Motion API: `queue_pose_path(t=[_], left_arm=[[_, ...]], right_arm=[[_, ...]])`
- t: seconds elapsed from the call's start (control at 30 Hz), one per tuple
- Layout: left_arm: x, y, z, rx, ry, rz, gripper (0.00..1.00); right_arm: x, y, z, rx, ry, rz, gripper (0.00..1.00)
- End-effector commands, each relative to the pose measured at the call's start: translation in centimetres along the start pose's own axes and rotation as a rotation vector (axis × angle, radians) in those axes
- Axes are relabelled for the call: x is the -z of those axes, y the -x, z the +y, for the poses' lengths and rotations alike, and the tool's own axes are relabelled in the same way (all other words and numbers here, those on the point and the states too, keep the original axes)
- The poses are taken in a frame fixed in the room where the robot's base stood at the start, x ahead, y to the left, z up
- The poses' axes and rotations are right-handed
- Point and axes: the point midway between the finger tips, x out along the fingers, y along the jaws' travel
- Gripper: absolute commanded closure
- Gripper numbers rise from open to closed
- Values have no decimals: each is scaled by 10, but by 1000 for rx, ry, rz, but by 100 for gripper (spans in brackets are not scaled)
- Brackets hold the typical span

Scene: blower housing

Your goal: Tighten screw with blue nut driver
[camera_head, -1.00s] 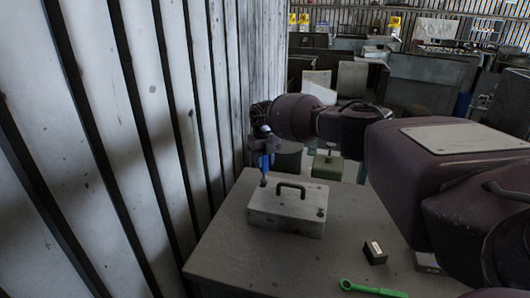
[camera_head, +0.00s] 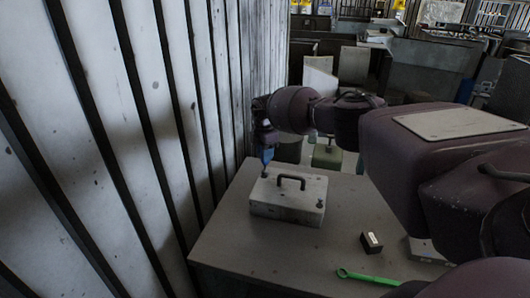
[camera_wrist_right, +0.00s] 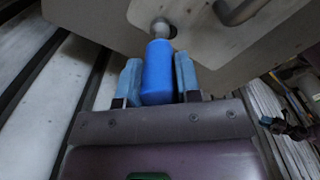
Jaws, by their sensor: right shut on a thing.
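The blower housing (camera_head: 285,211) is a grey box with a dark arched handle, lying on the table. My right gripper (camera_head: 266,148) is over its back left corner. In the right wrist view, the right gripper (camera_wrist_right: 158,80) is shut on the blue nut driver (camera_wrist_right: 157,72), with a pale blue finger on each side. The driver's rounded metal end (camera_wrist_right: 162,28) is at the housing's top (camera_wrist_right: 195,45); any screw under it is hidden. In the head view only a little of the blue driver (camera_head: 267,158) shows. My left gripper is not in view.
A green wrench (camera_head: 366,277) and a small dark box (camera_head: 371,242) lie at the front right of the table (camera_head: 235,240). A slatted wall (camera_head: 160,130) stands close on the left. The front middle of the table is clear.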

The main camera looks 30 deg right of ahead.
Motion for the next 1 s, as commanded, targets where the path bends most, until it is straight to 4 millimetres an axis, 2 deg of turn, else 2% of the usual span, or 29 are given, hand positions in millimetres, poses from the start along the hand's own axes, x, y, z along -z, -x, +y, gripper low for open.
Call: queue_pose_path(t=[0.17,0.2,0.37,1.0], left_arm=[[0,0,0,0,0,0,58],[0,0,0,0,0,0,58],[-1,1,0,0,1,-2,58],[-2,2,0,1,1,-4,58]], right_arm=[[0,0,0,-1,-20,0,97],[0,0,0,-1,-19,0,71],[0,0,0,-1,-18,0,96],[0,15,0,-1,-17,0,97]])
